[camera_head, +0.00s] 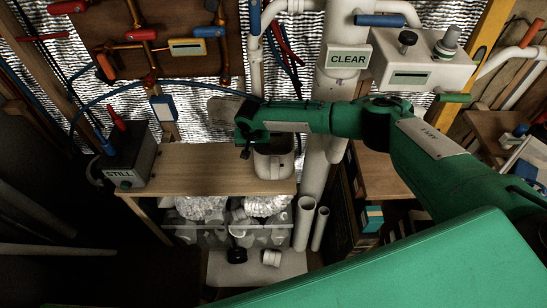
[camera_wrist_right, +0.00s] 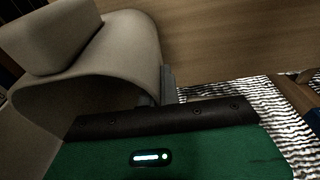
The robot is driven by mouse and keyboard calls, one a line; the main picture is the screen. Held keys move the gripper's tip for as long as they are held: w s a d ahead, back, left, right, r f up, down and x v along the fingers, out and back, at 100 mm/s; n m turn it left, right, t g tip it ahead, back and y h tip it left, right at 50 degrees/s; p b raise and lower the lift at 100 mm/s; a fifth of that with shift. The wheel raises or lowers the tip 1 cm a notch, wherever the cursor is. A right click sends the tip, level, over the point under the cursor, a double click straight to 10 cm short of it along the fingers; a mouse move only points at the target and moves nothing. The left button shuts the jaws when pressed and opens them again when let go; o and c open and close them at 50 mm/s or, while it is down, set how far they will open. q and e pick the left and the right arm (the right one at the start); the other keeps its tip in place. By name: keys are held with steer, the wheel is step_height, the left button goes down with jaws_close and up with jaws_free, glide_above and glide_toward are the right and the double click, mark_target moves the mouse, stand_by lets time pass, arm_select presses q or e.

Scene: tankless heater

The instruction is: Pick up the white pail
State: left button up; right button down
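The white pail (camera_head: 274,165) stands upright at the right end of the wooden bench top, its upper part partly covered by my right gripper. My right gripper (camera_head: 245,146) is at the pail's upper left side. In the right wrist view the pail (camera_wrist_right: 135,50) fills the upper left as a curved off-white wall. A grey fingertip (camera_wrist_right: 168,85) is right beside that wall, close to or touching it. The other finger is mostly hidden, so I cannot tell whether the gripper is shut on the wall. My left gripper is not in view.
The wooden bench top (camera_head: 195,165) is clear left of the pail. A dark box labelled STILL (camera_head: 127,160) stands at its left end. Pipes and a CLEAR sign (camera_head: 348,59) rise behind. A clear bin of fittings (camera_head: 225,232) is below; upright white tubes (camera_head: 304,222) stand beside it.

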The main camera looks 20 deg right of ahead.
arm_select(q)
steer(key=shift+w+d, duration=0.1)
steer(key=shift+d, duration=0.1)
arm_select(e)
steer(key=shift+r, duration=0.15)
